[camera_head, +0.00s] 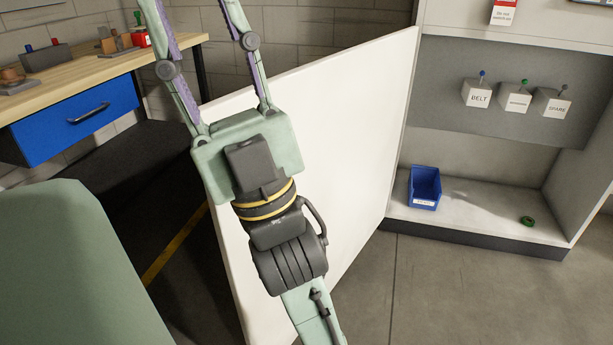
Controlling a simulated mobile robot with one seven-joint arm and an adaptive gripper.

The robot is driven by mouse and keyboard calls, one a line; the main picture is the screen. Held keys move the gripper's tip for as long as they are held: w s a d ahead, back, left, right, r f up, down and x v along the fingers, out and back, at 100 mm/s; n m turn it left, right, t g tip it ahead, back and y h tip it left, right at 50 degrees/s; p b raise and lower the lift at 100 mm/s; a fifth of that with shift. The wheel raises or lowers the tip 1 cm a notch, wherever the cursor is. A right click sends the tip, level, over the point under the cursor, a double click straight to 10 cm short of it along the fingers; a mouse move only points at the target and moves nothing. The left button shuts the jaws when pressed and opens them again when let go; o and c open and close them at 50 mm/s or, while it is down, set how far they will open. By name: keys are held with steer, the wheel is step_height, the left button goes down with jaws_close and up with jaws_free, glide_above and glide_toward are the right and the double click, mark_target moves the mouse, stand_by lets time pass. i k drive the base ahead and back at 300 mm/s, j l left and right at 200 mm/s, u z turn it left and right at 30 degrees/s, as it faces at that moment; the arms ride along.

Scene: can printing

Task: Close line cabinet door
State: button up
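The line cabinet (480,215) stands at the right with its grey interior exposed. Its white door (345,130) is swung wide open from the cabinet's left side and reaches toward the lower left. My gripper (188,12) is in front of the door in this view, pointing up and left past its top edge. Its two fingers are spread apart, with nothing seen between them. The fingertips run to or past the top edge of the picture. My wrist and arm hide part of the door. I cannot tell whether the gripper touches the door.
Inside the cabinet are a blue bin (424,187), a green ring (527,221) and several labelled switch boxes (518,97). A wooden workbench (75,75) with a blue drawer (85,112) stands at the left. Bare floor (425,290) lies before the cabinet.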

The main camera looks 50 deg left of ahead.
mark_target(346, 109)
steer(key=k+j, duration=0.1)
steer(key=j, duration=0.25)
steer(key=k+j, duration=0.15)
steer(key=j, duration=0.25)
steer(key=k+j, duration=0.1)
steer(key=j, duration=0.25)
steer(key=i+j, duration=0.1)
steer(key=j, duration=0.9)
steer(key=i+j, duration=0.15)
steer(key=j, duration=0.35)
steer(key=k+j+z, duration=0.1)
steer(key=j, duration=0.25)
steer(key=k+j, duration=0.15)
steer(key=j, duration=0.15)
steer(key=k+j+z, duration=0.15)
steer(key=j, duration=0.2)
